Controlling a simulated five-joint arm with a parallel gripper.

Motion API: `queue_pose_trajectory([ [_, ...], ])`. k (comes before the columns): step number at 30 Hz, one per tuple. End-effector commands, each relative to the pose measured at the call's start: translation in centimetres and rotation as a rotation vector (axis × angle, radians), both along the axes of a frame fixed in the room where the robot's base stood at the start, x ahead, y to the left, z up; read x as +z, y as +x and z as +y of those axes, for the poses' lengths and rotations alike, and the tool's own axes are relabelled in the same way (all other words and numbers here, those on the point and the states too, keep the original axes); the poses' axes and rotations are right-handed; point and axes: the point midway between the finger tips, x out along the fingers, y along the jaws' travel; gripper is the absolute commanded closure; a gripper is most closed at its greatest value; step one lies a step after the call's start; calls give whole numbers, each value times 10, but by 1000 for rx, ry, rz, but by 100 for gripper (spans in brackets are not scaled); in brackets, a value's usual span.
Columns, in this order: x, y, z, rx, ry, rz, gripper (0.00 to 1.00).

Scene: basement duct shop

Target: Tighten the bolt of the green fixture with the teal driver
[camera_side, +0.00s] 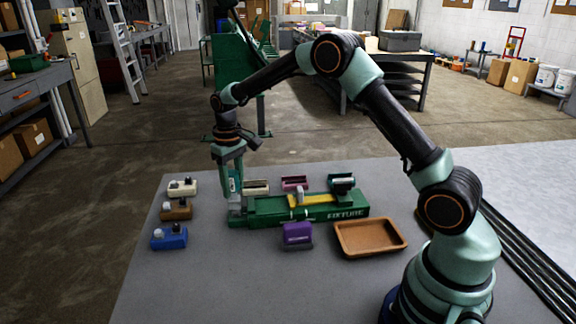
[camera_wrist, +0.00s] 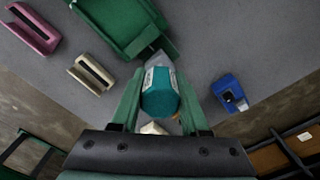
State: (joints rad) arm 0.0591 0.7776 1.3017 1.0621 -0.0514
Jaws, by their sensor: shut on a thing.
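The green fixture (camera_side: 345,210) lies on the grey table, with a yellow strip along its top and lettering on its near side. A grey block (camera_side: 237,205) is at its left end. My gripper (camera_side: 229,180) points down over that end. It is shut on the teal driver (camera_wrist: 160,100), which stands between the two fingers in the wrist view and shows as a sliver in the side view (camera_side: 232,184). The fixture's green body (camera_wrist: 115,25) is at the top of the wrist view. The driver's tip and the bolt are hidden, so I cannot tell whether they touch.
A cream holder (camera_side: 256,187), a pink holder (camera_side: 294,183) and a dark-and-teal item (camera_side: 342,183) stand behind the fixture. A purple holder (camera_side: 297,235) and a brown tray (camera_side: 370,237) are in front. White (camera_side: 182,188), brown (camera_side: 176,210) and blue (camera_side: 169,238) blocks stand left.

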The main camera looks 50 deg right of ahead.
Motion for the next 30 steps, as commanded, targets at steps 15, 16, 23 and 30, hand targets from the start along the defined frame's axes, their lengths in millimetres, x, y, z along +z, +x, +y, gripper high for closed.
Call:
queue_pose_trajectory([
  [15,24,0,0,0,0,-2,100],
  [16,25,0,0,0,0,-2,100],
  [23,29,0,0,0,0,-1,100],
  [30,30,0,1,0,0,-1,100],
])
